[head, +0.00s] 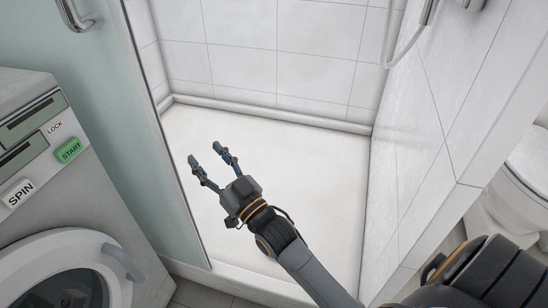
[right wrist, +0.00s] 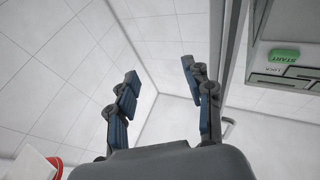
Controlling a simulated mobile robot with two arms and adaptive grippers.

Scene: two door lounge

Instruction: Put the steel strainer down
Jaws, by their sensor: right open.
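My right gripper (head: 206,154) is open and empty, held over the white shower floor in the head view. Its two dark fingers stand apart with nothing between them, and this also shows in the right wrist view (right wrist: 160,69). The steel strainer is not visible in either view. My left gripper is not in view.
The white shower tray (head: 310,165) looks bare, with tiled walls (head: 285,45) around it. A pale green glass panel (head: 150,130) and a washing machine (head: 90,200) stand on the left. A toilet (head: 525,180) is on the right. A shower hose (head: 402,48) hangs at the upper right.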

